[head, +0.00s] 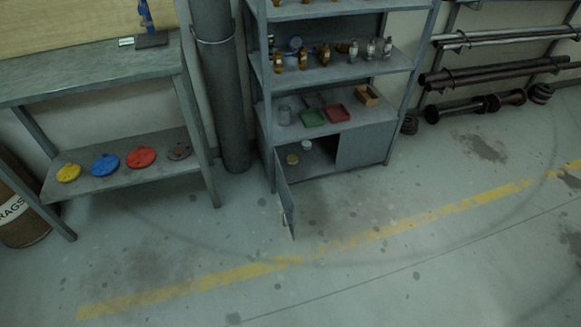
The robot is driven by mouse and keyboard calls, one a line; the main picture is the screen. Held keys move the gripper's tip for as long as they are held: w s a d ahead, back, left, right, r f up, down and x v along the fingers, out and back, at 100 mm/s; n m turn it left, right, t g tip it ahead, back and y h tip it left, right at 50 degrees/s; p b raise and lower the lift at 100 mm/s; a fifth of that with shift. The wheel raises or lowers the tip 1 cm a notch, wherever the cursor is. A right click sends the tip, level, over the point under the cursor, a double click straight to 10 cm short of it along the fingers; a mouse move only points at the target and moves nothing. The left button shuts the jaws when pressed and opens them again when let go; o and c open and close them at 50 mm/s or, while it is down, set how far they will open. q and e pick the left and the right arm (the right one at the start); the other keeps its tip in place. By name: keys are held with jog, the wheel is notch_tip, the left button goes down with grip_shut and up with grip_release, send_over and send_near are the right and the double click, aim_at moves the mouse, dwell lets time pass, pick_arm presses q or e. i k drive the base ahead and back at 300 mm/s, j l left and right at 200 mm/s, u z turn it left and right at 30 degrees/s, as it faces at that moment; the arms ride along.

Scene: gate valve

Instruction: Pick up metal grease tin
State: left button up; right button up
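Two small round tins stand inside the open lower cabinet of the shelf unit: a pale yellowish tin (292,159) nearer the door and a whitish tin (306,145) further in. They are too small to read, so I cannot tell which is the metal grease tin. A grey cylindrical container (285,115), possibly metal or glass, stands on the shelf above the cabinet. Neither of my grippers is in view.
The cabinet's left door (284,195) stands open toward me; its right door (360,146) is shut. A workbench (95,75) stands left, a pipe rack (490,75) right. The floor in front is clear.

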aim_at(292, 159)
jog(key=i+l, duration=0.25)
jog(key=i+l+u, duration=0.15)
jog(key=i+l, duration=0.15)
jog(key=l, duration=0.2)
jog(key=i+l, duration=0.25)
jog(key=i+l+u, duration=0.1)
jog(key=l, duration=0.4)
jog(key=i+l+u, duration=0.1)
jog(key=i+l, duration=0.25)
jog(key=l, duration=0.1)
